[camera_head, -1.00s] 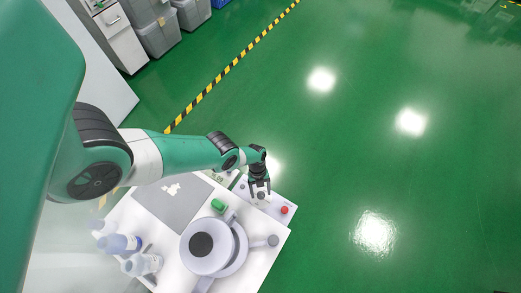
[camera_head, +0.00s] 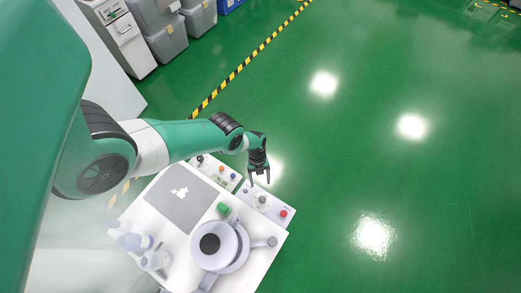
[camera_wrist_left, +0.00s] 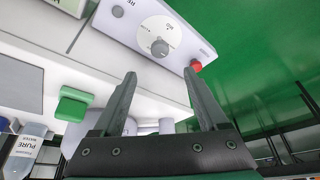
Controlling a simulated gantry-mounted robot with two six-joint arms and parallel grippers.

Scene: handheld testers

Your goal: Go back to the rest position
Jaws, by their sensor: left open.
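My left gripper (camera_head: 260,179) is open and empty in the head view, above the far edge of the white bench. In the left wrist view its two fingers (camera_wrist_left: 160,95) stand apart with nothing between them. A white tester box (camera_head: 268,207) with a grey knob and a red button (camera_head: 283,213) sits on the bench just below the gripper, apart from it. The knob (camera_wrist_left: 160,47) and red button (camera_wrist_left: 196,65) also show in the left wrist view. My right gripper is not in either view.
The white bench holds a grey panel (camera_head: 173,196), a green block (camera_head: 224,209), a round grey-white device (camera_head: 218,252), several bottles (camera_head: 135,242) and a second box with buttons (camera_head: 216,172). Grey bins (camera_head: 168,38) stand at the upper left. The green floor to the right is clear.

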